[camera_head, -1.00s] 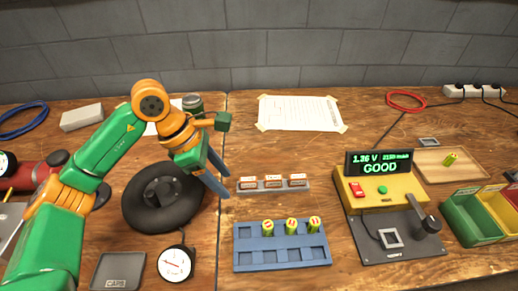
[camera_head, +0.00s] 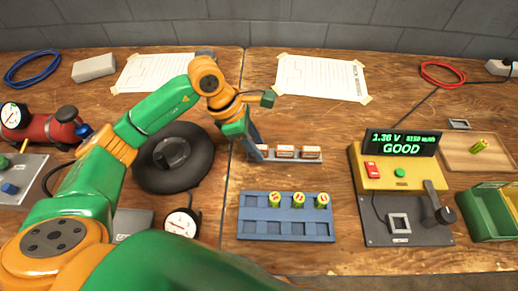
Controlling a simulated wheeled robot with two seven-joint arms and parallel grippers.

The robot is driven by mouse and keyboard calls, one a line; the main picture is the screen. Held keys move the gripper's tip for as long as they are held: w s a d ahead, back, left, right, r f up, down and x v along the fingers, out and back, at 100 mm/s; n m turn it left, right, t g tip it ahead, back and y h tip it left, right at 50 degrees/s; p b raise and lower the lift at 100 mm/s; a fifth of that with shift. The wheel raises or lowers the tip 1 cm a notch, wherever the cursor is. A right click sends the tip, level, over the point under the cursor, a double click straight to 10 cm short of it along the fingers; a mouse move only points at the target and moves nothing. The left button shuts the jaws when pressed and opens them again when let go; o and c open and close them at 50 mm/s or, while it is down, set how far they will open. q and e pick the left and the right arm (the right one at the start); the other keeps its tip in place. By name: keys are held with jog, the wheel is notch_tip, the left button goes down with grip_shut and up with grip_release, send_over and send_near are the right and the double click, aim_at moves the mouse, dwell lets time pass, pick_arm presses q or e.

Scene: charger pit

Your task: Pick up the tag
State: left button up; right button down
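The tags are small orange-and-white labels standing in a grey holder (camera_head: 312,159) in the middle of the table. The middle tag (camera_head: 285,151) and the right tag (camera_head: 308,152) show clearly. The left tag (camera_head: 263,151) is partly hidden by my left gripper. My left gripper (camera_head: 256,149) points down at the left end of the holder, with its fingers at the left tag. The fingers overlap in this view, so I cannot tell whether they are open or touching the tag. My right gripper is out of view.
A blue battery tray (camera_head: 256,228) with several slots holds three yellow-green cells just in front of the holder. The yellow tester (camera_head: 373,181) reading GOOD stands to the right. A black tyre (camera_head: 180,185) lies left of the gripper. Paper sheets (camera_head: 320,77) lie behind.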

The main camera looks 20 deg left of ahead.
pick_arm(q)
grip_shut()
